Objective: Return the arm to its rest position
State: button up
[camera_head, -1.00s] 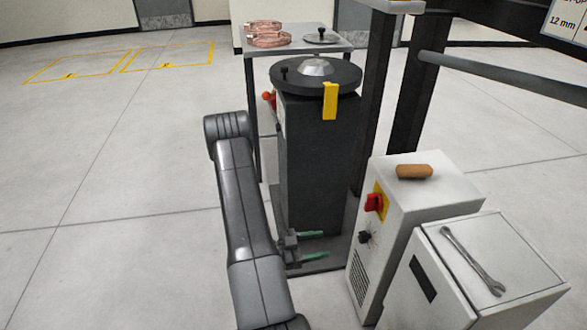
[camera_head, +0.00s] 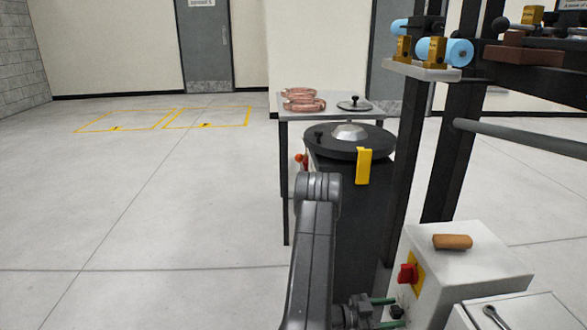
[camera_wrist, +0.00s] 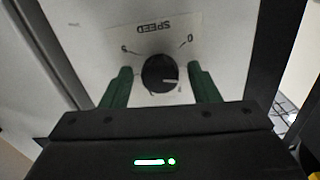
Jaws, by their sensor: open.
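My gripper (camera_head: 390,312) is low in the head view, at the end of my dark grey arm, with its green fingers pointing right toward the white control box (camera_head: 472,262). In the wrist view, my gripper (camera_wrist: 161,72) is open, with one green finger on each side of a black round knob (camera_wrist: 160,73). The knob sits on a white panel marked SPEED, with a 0 at one side. I cannot tell whether the fingers touch it. In the head view the knob (camera_head: 397,312) is partly hidden by the fingertips.
The box carries a red switch (camera_head: 407,274) and a wooden block (camera_head: 453,241). A wrench (camera_head: 495,316) lies on a second white box. A dark pedestal with a round plate (camera_head: 324,147) and a table with copper coils (camera_head: 303,100) stand behind. Open floor lies left.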

jog(key=shift+a, duration=0.1)
jog(key=s+a+p, duration=0.1)
jog(key=a+p, duration=0.2)
jog(key=a, duration=1.1)
jog(key=d+b, duration=0.1)
jog(key=d, duration=0.3)
jog(key=d+b, duration=0.1)
jog(key=d, duration=0.4)
jog(key=w+d+b, duration=0.1)
jog(key=d, duration=0.4)
jog(key=shift+d, duration=0.2)
jog(key=shift+a+r+n+p, duration=0.15)
jog(key=shift+r+n+p, duration=0.1)
jog(key=shift+n+p, duration=0.8)
jog(key=n+p, duration=0.2)
jog(key=n, duration=0.1)
jog(key=shift+p, duration=0.35)
jog(key=n+p, duration=0.3)
jog(key=n, duration=0.1)
jog(key=shift+f+n, duration=0.1)
jog(key=shift+n, duration=0.15)
jog(key=a+p, duration=0.1)
jog(key=a, duration=0.7)
jog(key=shift+s+a+f, duration=0.15)
jog(key=shift+s+a, duration=0.1)
jog(key=shift+a, duration=0.05)
jog(key=shift+d+f, duration=0.1)
